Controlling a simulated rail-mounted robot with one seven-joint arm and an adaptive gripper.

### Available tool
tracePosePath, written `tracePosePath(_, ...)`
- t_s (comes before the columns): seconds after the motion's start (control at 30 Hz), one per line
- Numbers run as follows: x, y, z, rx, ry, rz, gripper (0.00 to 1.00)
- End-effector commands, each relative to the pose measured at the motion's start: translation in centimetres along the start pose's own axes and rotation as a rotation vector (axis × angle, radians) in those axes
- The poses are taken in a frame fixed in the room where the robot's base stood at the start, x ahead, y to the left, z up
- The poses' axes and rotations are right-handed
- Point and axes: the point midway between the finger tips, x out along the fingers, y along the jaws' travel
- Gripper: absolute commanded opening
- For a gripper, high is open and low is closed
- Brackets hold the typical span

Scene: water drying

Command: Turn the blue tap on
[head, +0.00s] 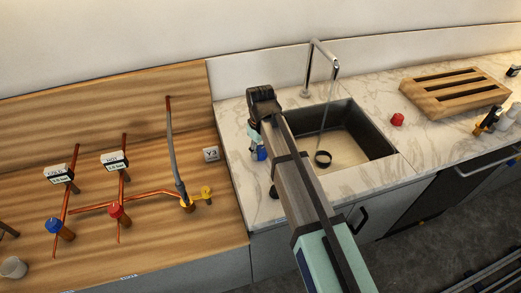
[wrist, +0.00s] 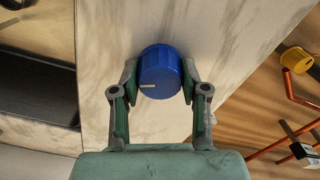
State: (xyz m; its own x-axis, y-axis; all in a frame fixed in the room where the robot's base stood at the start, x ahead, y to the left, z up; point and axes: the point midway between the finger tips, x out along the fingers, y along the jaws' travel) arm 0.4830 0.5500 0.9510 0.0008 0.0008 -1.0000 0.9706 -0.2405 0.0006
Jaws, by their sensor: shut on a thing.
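A blue round knob (wrist: 158,68) with a pale mark near its lower edge stands on the marble counter left of the sink. It also shows in the head view (head: 261,154), partly hidden by my arm. My gripper (wrist: 160,83) is shut on it, one finger on each side. The gripper also shows in the head view (head: 258,149), low over the counter. The metal faucet (head: 321,52) arches over the sink (head: 367,128). A thin pale strand like a water stream runs from its spout into the basin.
A red knob (head: 397,119) sits right of the sink, near a slatted wooden rack (head: 455,92). On the wooden surface at left are copper pipes (head: 150,196) with another blue knob (head: 54,225), a red knob (head: 115,210) and a yellow valve (head: 206,193).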

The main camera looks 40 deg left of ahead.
Motion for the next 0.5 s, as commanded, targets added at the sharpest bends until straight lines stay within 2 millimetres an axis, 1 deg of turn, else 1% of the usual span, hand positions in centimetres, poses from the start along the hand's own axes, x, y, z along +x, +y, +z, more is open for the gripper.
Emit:
tracePosePath(0.2, 0.19, -0.09, 0.15, 0.182, -0.004, -0.002, 0.1)
tracePosePath(0.5, 0.18, -0.09, 0.16, 0.352, -0.004, -0.002, 0.1)
